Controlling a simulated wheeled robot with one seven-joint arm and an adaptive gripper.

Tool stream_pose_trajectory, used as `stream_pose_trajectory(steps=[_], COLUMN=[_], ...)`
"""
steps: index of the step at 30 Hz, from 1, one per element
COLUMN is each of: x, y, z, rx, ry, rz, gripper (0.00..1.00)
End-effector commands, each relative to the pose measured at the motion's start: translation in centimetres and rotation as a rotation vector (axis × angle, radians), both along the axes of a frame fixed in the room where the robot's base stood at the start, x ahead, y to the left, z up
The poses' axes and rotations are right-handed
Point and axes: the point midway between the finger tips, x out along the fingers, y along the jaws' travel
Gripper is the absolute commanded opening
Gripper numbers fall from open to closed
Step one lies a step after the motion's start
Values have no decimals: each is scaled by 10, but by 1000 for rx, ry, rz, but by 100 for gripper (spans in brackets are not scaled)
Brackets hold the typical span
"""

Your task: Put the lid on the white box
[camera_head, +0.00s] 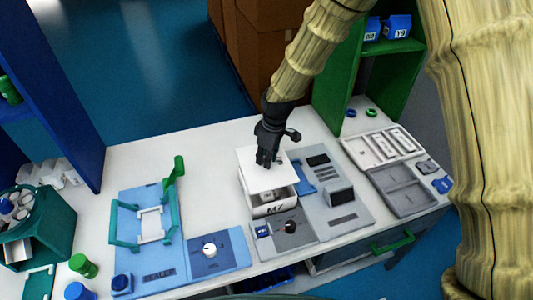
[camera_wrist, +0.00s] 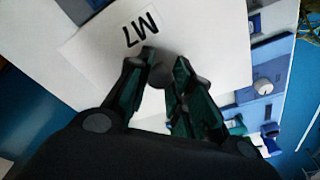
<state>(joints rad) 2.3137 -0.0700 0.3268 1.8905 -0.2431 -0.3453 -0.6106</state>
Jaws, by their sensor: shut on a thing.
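The white square lid (camera_head: 262,178) hangs level or nearly so over the white box (camera_head: 268,210), which stands on the bench with "M7" on its front. A dark gap shows between lid and box at the right, so the lid looks a little above the rim. My gripper (camera_head: 266,160) is shut on the lid's knob from above. In the wrist view the lid (camera_wrist: 90,50) bears "M7", and the grey knob (camera_wrist: 164,76) sits between the fingertips of my gripper (camera_wrist: 164,72). The box's inside is mostly hidden by the lid.
A grey device panel (camera_head: 345,218) stands right of the box, and a grey tray (camera_head: 400,190) beyond it. A blue sealer station (camera_head: 150,262) with a teal frame is at left. A green shelf (camera_head: 338,85) rises behind at right. White bench (camera_head: 215,150) is clear behind the box.

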Motion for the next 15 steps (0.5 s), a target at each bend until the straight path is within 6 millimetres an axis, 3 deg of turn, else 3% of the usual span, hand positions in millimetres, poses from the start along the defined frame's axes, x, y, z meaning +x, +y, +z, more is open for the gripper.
stream_pose_trajectory(steps=[15], x=[0], y=[0], z=[-39], rx=[0], ry=[0], rz=[0], gripper=[0])
